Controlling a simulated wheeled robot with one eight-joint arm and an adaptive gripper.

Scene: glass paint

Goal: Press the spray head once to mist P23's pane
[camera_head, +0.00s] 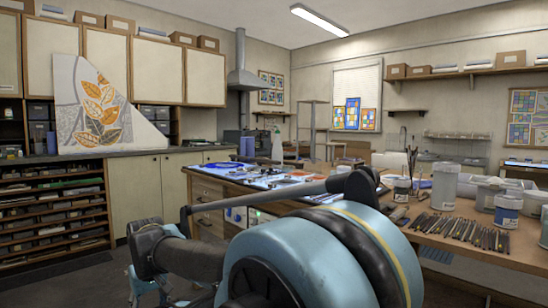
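My arm fills the lower middle of the head view, with a large light-blue joint and a dark link reaching left. No pane carries a label I can read as P23. A lit, bluish work surface (262,180) on the middle bench holds small items too small to tell apart. My arm hides part of this bench.
A wooden bench (480,237) at right holds a row of dark tools (462,231), white tubs (443,186) and jars (508,209). A leaf-pattern panel (95,105) leans at left above a slotted rack (52,212). Grey floor (60,280) shows clear at lower left.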

